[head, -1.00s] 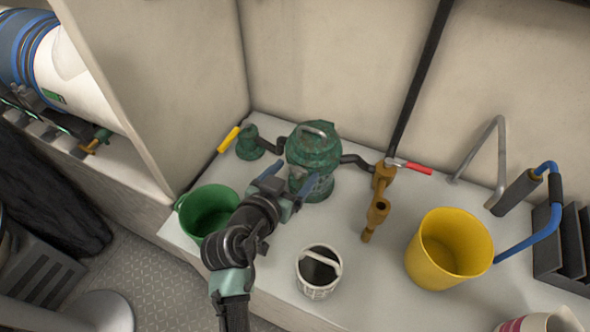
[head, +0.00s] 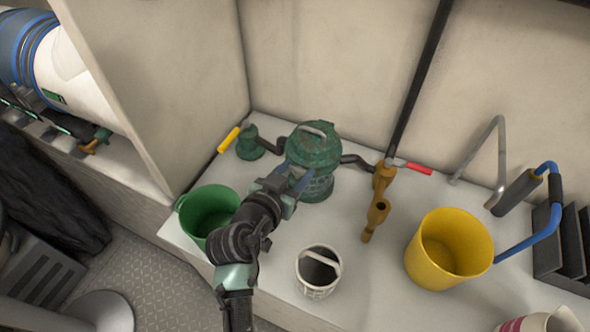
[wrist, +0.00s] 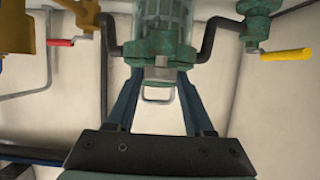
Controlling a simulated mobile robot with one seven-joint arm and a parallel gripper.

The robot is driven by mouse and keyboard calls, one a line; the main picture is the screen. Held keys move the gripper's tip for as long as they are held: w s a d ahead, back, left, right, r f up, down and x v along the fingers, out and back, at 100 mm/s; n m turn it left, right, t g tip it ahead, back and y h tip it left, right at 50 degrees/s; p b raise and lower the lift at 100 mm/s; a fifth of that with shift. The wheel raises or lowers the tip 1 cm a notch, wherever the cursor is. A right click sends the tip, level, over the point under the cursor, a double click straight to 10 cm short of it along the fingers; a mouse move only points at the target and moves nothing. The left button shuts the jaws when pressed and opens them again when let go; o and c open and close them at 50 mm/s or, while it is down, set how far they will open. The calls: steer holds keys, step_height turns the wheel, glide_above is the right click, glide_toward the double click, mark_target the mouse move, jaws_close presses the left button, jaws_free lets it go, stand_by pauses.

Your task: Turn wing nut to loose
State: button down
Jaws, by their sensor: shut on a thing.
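The green strainer (head: 313,150) stands on the white shelf, with a domed lid, a grey loop handle on top and a clear ribbed body. In the wrist view the strainer (wrist: 163,25) is straight ahead, its lid toward me. My gripper (head: 291,176) is at the strainer's front left side. In the wrist view my gripper (wrist: 158,76) has its two blue fingers on either side of a small green and grey part at the lid, which I take for the wing nut (wrist: 160,73). The fingers are shut on it. Its wings and angle are not clear; the head view hides it.
A green bucket (head: 207,214) stands close left of my arm and a white basket (head: 319,271) close right. A bronze valve (head: 379,203) with a red handle (head: 418,168), a yellow handle (head: 229,140) and a yellow bucket (head: 447,248) are nearby. Walls rise behind.

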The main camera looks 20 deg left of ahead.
steer(key=y+p, duration=0.1)
steer(key=n+p, duration=0.1)
steer(key=p, duration=0.1)
steer(key=shift+d+r+n+y, duration=0.2)
steer(key=shift+r+n+y, duration=0.1)
steer(key=shift+y, duration=0.1)
steer(key=n+y+p, duration=0.1)
steer(key=p, duration=0.1)
steer(key=shift+s+f+p, duration=0.1)
steer(key=shift+f+p, duration=0.05)
steer(key=shift+p, duration=0.15)
steer(key=shift+f+n+g+y+p, duration=0.2)
steer(key=shift+n+g+y+p, duration=0.15)
steer(key=shift+p, duration=0.2)
steer(key=shift+c, duration=1.4)
jaws_free()
steer(key=v, duration=1.3)
steer(key=shift+f, duration=0.1)
